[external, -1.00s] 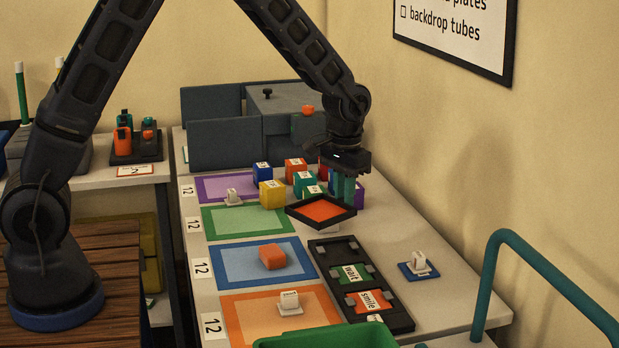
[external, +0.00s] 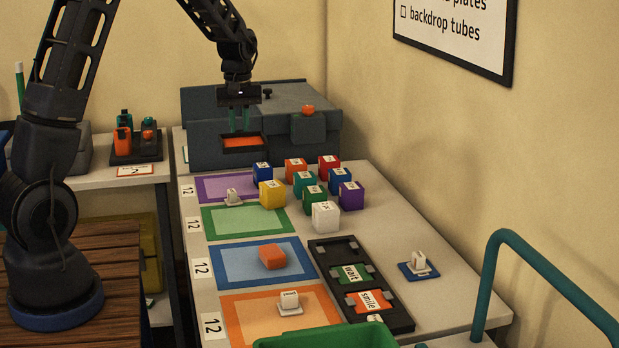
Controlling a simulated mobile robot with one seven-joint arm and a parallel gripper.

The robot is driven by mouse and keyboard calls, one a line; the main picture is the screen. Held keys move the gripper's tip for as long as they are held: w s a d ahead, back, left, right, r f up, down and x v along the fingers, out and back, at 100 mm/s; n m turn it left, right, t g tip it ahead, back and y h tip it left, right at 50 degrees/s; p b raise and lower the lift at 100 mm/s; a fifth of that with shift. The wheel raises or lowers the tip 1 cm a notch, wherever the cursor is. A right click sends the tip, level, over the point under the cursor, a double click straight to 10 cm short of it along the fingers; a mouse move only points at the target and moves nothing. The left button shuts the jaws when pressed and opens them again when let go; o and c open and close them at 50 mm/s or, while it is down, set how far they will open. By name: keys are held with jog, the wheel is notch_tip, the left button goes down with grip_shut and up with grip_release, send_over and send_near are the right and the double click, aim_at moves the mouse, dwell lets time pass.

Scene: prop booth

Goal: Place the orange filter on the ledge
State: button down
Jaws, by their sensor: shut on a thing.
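The orange filter (external: 244,141) is a flat orange square in a black frame. My gripper (external: 240,122) is shut on it, with teal fingers pointing down at its far edge. The filter is in the air in front of the dark grey box (external: 200,150) at the back of the table, above the purple mat's far side. No part is clearly named as the ledge; I cannot tell which surface it is.
Several numbered cubes (external: 325,216) stand right of the purple mat (external: 212,187). An orange block lies on the blue mat (external: 230,279). A black rack (external: 345,252) holds "wait" and "smile" plates. The table's right side is mostly clear.

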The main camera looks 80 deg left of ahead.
aim_at(244, 208)
jog(key=shift+s+a+f, duration=0.1)
jog(key=shift+s+f, duration=0.05)
jog(key=shift+f, duration=0.25)
notch_tip(244, 208, down, 19)
jog(key=shift+f, duration=0.1)
dwell(0.4)
jog(key=c, duration=1.3)
grip_release()
jog(key=shift+c, duration=0.2)
